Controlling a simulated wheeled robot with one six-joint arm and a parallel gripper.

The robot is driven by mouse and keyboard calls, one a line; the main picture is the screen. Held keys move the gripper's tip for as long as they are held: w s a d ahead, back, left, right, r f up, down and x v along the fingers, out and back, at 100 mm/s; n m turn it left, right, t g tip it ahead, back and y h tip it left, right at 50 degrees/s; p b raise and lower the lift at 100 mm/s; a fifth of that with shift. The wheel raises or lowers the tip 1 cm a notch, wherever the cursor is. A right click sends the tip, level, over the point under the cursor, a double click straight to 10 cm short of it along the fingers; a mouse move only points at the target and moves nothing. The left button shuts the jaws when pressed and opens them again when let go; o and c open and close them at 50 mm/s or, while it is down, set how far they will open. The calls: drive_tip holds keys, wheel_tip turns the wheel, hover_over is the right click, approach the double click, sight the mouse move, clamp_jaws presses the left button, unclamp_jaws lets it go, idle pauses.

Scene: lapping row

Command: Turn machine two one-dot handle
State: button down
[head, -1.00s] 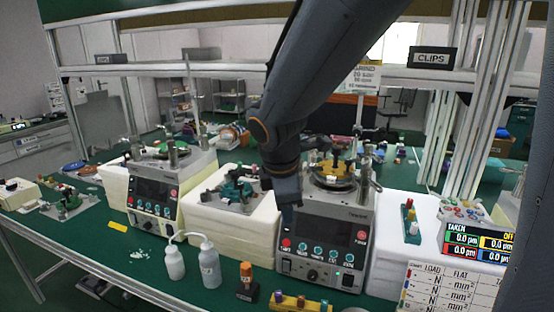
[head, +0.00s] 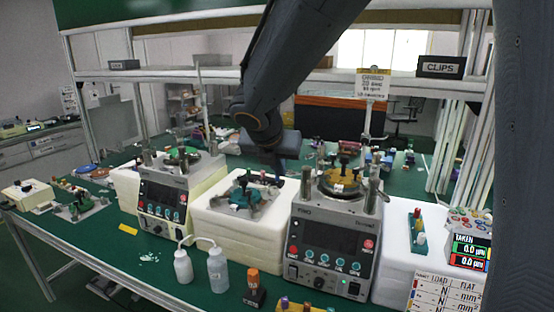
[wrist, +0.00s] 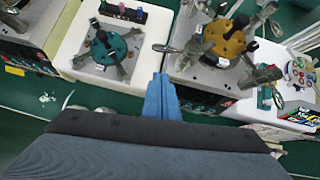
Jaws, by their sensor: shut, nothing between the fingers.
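The right lapping machine (head: 333,240) has a grey body, a dark screen, a row of buttons and a black knob (head: 318,284). A round plate with a gold-brown fixture (head: 342,178) and upright metal posts stands on top. A similar machine (head: 165,197) stands to the left. I cannot read which is machine two, and no handle dots are legible.
A white block (head: 240,222) between the machines carries a green fixture (head: 243,196). Two squeeze bottles (head: 217,270) and an orange-topped item (head: 254,288) stand in front. A white block (head: 398,270) with coloured pegs is at right. A shelf rail crosses behind.

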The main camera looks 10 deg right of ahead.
sight(287, 173)
drive_tip(key=w+d+f+p, duration=0.1)
drive_tip(key=w+d+f, duration=0.2)
drive_tip(key=w, duration=0.2)
drive_tip(key=shift+a, duration=0.1)
idle(0.3)
drive_tip(key=shift+w+m+p, duration=0.35)
drive_tip(key=shift+w+m, duration=0.05)
drive_tip(key=shift+w, duration=0.1)
drive_tip(key=shift+w+d+m+h, duration=0.2)
drive_tip(key=shift+m+h, duration=0.3)
drive_tip(key=shift+h, duration=0.1)
